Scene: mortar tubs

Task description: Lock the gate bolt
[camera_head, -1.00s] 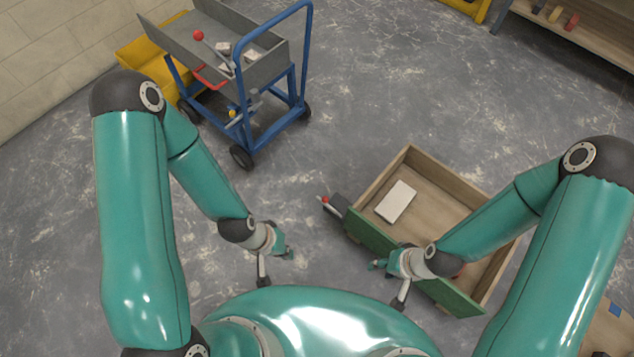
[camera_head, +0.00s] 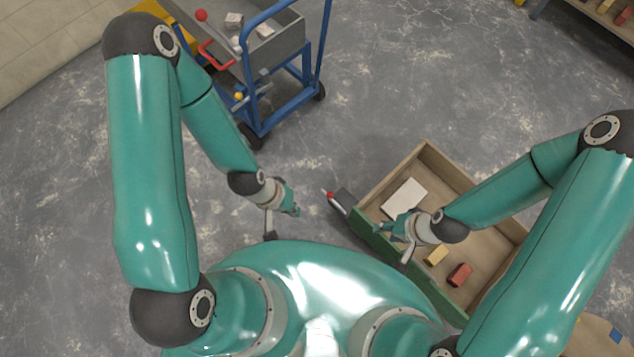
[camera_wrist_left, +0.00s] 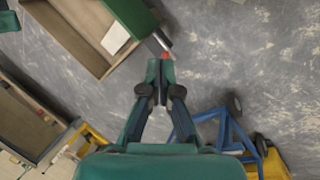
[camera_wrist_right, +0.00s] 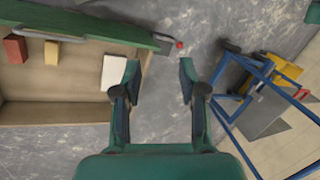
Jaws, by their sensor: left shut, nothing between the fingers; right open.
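The blue trolley with a grey tub (camera_head: 285,42) stands at the top of the head view. Its near side carries a lever with a red knob (camera_head: 202,15), a red handle (camera_head: 213,55) and a small yellow knob (camera_head: 239,96) on a metal fitting. A red-tipped rod (camera_head: 331,196) also sits by a dark block at the wooden box's left corner. I cannot tell which fitting is the gate bolt. My left gripper (camera_head: 296,210) is shut and empty, left of the rod and apart from it. My right gripper (camera_head: 384,229) is open near the box's green front.
The wooden box (camera_head: 428,147) holds a white slab (camera_head: 404,199), a yellow block (camera_head: 437,254) and a red block (camera_head: 459,274). A shelf (camera_head: 575,22) stands at the top right.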

